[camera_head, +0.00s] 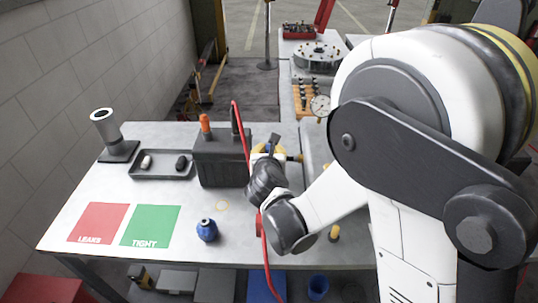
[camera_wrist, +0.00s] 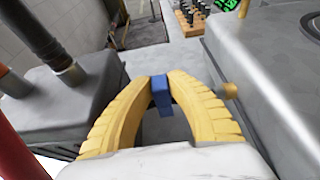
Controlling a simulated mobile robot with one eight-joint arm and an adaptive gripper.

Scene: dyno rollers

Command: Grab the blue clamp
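In the wrist view, the yellow, ribbed fingers of my gripper (camera_wrist: 160,82) curve inward. A blue block, which looks like part of the blue clamp (camera_wrist: 161,94), fills the narrow gap between their tips. The fingers appear closed on it from both sides. In the head view, my gripper (camera_head: 266,150) is right of the dark grey box, and only small bits of blue show by the fingers. The rest of the clamp is hidden. A brass-coloured knob (camera_wrist: 229,90) sticks out beyond the right finger; I cannot tell whether it belongs to the clamp.
The dark grey box (camera_head: 222,162) with orange and dark posts stands close on the left. A red hose (camera_head: 241,125) runs beside my gripper. A grey block (camera_wrist: 262,70) is close on the right. A blue round object (camera_head: 207,230) stands near the green TIGHT mat (camera_head: 150,225).

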